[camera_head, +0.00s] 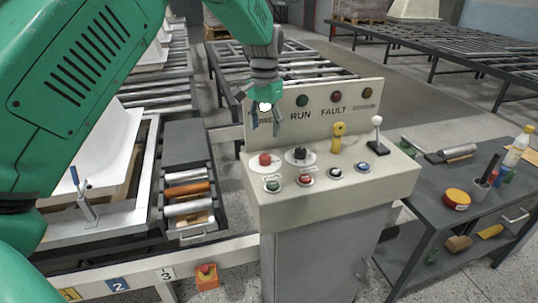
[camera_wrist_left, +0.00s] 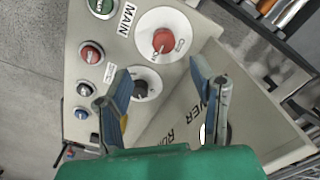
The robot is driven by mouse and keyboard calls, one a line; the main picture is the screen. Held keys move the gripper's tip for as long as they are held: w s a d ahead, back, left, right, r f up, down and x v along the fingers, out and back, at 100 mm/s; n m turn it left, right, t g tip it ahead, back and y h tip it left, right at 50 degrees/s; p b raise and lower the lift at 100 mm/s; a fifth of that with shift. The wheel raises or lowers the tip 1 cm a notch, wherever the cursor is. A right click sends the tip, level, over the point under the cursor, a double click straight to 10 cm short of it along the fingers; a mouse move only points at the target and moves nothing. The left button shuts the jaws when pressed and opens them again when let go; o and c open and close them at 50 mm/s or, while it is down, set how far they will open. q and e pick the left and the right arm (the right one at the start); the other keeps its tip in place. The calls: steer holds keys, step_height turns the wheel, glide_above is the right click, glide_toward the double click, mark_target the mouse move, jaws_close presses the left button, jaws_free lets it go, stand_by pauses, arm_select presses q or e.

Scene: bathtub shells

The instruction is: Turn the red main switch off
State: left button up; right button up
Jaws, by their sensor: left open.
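The red main switch (camera_head: 265,160) is a red knob on a round white plate, at the left of the cream control console's sloped top. In the left wrist view the red knob (camera_wrist_left: 163,40) sits beside a MAIN label, just beyond the fingertips. My left gripper (camera_head: 266,128) hangs in front of the console's upright back panel, above and behind the knob, apart from it. In the left wrist view its two fingers (camera_wrist_left: 160,70) are spread with nothing between them. My right gripper is not in view.
A black rotary knob (camera_head: 300,154) sits right of the red one. Several push buttons, a yellow handle (camera_head: 338,136) and a white-knobbed lever (camera_head: 377,132) share the console (camera_head: 340,205). A dark side table (camera_head: 432,190) stands right; roller conveyors and a white shell (camera_head: 110,160) are left.

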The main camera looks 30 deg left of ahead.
mark_target(264, 156)
arm_select(q)
steer(key=f, duration=0.6)
steer(key=a+f, duration=0.1)
steer(key=f, duration=0.2)
steer(key=shift+w+f, duration=0.1)
steer(key=shift+w, duration=0.1)
steer(key=shift+d+f, duration=0.5)
steer(key=shift+f, duration=0.1)
steer(key=shift+a, duration=0.2)
steer(key=shift+c, duration=0.4)
steer(key=shift+a, duration=0.2)
steer(key=c, duration=1.1)
